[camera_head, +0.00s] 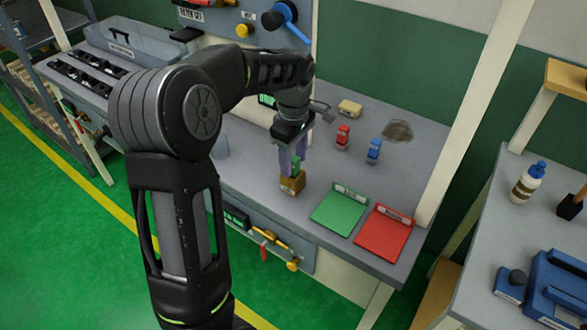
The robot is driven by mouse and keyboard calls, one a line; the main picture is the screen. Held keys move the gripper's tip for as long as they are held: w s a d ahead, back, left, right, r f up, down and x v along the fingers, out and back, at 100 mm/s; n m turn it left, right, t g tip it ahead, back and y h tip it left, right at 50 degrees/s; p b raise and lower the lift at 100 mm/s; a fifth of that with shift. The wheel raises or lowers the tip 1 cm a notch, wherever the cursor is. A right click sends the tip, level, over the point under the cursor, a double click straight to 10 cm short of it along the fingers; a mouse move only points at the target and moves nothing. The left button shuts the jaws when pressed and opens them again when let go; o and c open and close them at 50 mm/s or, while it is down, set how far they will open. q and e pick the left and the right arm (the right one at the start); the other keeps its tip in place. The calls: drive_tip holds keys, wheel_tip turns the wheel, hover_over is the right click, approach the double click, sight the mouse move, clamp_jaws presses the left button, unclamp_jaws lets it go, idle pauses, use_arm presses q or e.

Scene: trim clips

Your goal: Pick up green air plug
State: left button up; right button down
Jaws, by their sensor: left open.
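My left gripper (291,162) points down over the grey bench, its two purple-grey fingers spread on either side of a small green piece. This green air plug (295,170) sits at the top of a brown block (292,184) on the bench. The fingers partly hide the plug, and I cannot tell whether they touch it. A red plug (342,136) and a blue plug (374,150) stand upright to the right of the gripper. My right gripper does not show.
A green tray (339,210) and a red tray (384,234) lie at the bench's front right. A side table holds a bottle (528,183).

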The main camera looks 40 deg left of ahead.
sight(294, 158)
use_arm(q)
drive_tip(key=shift+c, duration=0.4)
clamp_jaws()
wheel_tip(294, 158, up, 10)
idle(0.8)
idle(0.4)
